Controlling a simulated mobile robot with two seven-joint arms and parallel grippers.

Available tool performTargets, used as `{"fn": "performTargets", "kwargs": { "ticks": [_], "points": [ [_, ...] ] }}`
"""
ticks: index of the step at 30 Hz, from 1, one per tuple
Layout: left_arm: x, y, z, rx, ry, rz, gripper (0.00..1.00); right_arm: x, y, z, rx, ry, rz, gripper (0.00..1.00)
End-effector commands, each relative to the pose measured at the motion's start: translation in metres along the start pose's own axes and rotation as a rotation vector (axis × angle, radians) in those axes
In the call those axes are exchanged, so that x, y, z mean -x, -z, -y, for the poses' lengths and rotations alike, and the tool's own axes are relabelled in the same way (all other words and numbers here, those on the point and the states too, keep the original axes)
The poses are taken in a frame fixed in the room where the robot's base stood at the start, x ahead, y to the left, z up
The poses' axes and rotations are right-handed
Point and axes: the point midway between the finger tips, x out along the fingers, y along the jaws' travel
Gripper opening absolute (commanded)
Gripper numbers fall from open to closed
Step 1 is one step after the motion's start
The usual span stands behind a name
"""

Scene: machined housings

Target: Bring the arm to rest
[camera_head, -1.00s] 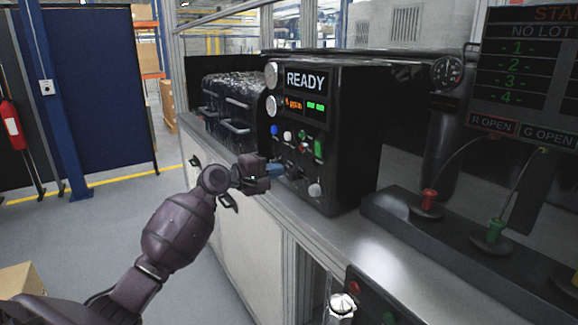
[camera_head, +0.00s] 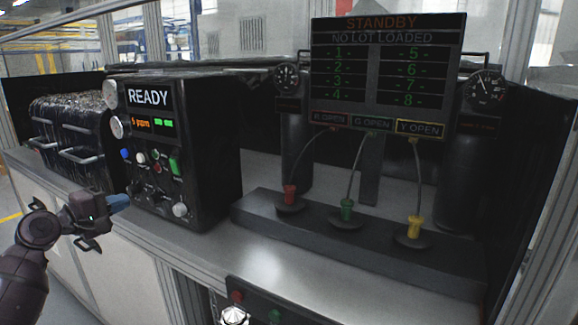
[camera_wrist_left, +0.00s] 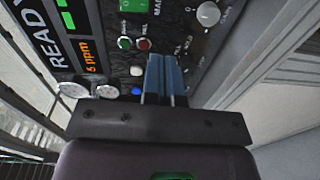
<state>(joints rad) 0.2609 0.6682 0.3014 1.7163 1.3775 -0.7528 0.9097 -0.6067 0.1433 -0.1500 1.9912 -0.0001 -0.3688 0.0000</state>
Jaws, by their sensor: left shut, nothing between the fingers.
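My left gripper (camera_head: 119,201) is at the left of the head view, in front of the lower left part of a black control box with a READY display (camera_head: 148,96). Its blue fingers are shut together with nothing between them. In the left wrist view the shut fingers (camera_wrist_left: 165,76) point toward the box's panel (camera_wrist_left: 120,30), which has several buttons and knobs. Whether the fingertips touch the panel I cannot tell. My right gripper is not in view.
A bench (camera_head: 300,262) runs along the front. A dark base (camera_head: 375,250) carries red, green and yellow plugs with cables below a STANDBY screen (camera_head: 388,70). A dark bin with handles (camera_head: 72,140) stands left of the box. A small panel (camera_head: 262,300) sits at the front edge.

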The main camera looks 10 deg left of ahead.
Motion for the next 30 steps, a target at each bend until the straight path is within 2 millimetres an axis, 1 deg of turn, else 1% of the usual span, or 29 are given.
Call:
{"fn": "performTargets", "kwargs": {
  "ticks": [2,5,8,9,11,14,15,17,18,20,21,23,25,26,27,29,30],
  "points": [
    [0.0,0.003,-0.001,-0.074,-0.006,-0.02,0.0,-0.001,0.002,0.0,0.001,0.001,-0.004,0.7],
    [0.0,0.011,-0.003,-0.278,0.006,-0.09,0.0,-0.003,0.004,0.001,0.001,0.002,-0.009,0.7],
    [-0.005,0.01,-0.002,-0.516,0.035,-0.155,0.0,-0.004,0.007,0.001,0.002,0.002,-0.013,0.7],
    [-0.008,0.007,0.002,-0.607,0.049,-0.176,0.0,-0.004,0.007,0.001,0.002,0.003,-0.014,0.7],
    [-0.01,-0.001,0.018,-0.74,0.085,-0.203,0.0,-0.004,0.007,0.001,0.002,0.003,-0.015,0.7],
    [-0.01,-0.019,0.053,-0.956,0.157,-0.228,0.0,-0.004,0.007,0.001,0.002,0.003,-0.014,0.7],
    [-0.008,-0.028,0.07,-1.039,0.188,-0.232,0.0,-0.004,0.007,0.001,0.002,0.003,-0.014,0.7],
    [-0.004,-0.044,0.097,-1.158,0.235,-0.231,0.0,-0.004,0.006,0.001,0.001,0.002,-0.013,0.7],
    [0.0,-0.057,0.117,-1.232,0.267,-0.224,0.0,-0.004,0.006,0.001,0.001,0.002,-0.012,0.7],
    [0.009,-0.078,0.147,-1.336,0.314,-0.208,0.0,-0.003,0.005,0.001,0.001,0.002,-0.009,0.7],
    [0.015,-0.092,0.166,-1.399,0.341,-0.195,0.0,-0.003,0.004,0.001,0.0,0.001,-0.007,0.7],
    [0.027,-0.115,0.193,-1.477,0.382,-0.169,0.0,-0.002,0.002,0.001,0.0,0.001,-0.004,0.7],
    [0.042,-0.142,0.223,-1.552,0.422,-0.136,0.0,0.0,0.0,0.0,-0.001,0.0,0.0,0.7],
    [0.05,-0.154,0.235,-1.574,0.439,-0.121,0.0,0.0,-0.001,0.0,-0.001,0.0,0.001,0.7],
    [0.059,-0.17,0.25,-1.6,0.458,-0.099,0.0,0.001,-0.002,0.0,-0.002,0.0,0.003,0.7],
    [0.075,-0.194,0.272,-1.62,0.489,-0.066,0.0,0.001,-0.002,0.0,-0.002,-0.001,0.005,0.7],
    [0.086,-0.209,0.286,-1.622,0.509,-0.045,0.0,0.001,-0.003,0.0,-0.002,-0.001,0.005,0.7]
  ]
}}
